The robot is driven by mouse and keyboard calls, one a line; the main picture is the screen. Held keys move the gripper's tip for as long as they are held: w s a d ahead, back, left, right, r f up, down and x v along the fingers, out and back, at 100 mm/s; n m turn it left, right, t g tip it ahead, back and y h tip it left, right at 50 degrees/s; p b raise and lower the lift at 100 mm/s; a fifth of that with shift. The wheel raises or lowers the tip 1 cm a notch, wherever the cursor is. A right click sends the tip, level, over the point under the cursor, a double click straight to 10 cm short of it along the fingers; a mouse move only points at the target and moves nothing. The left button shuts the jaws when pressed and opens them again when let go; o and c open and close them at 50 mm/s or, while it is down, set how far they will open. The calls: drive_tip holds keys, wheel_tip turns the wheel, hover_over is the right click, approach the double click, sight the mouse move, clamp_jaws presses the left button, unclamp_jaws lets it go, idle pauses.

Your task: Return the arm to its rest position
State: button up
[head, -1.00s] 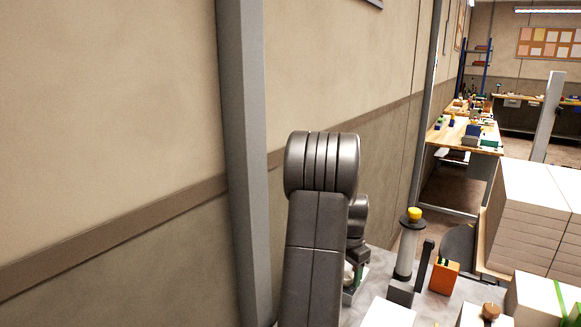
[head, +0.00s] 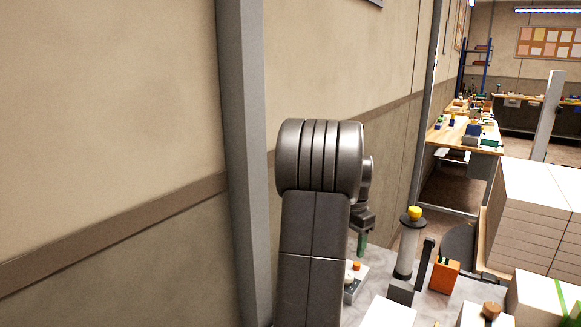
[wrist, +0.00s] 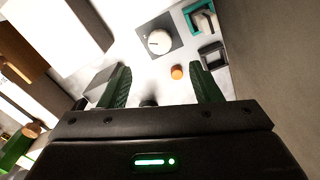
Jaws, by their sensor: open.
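My arm (head: 315,220) stands folded upward in front of the wall in the head view, its large rounded joint at the top. My gripper (wrist: 162,86) is open in the wrist view, its two green ridged fingers apart with nothing held between them. In the head view the gripper (head: 362,243) is partly hidden behind my arm; a green finger points down above the grey worktop (head: 425,312). The wrist view shows the orange button (wrist: 177,72) and a round white knob (wrist: 159,41) beyond the fingertips.
A grey post (head: 243,160) and the wall are at the left. A yellow-topped cylinder (head: 406,250) and an orange box (head: 445,275) stand right of the gripper. Stacked white reams (head: 540,215) and a green-strapped ream (head: 540,300) are further right.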

wheel_tip(320, 180, down, 10)
drive_tip(key=shift+s+f, duration=0.1)
drive_tip(key=shift+f, duration=0.15)
drive_tip(key=shift+r+n, duration=0.15)
drive_tip(key=shift+n, duration=0.25)
drive_tip(key=n, duration=0.4)
drive_tip(key=shift+n, duration=0.3)
drive_tip(key=n, duration=1.5)
drive_tip(key=shift+n+b, duration=0.4)
drive_tip(key=shift+r, duration=0.15)
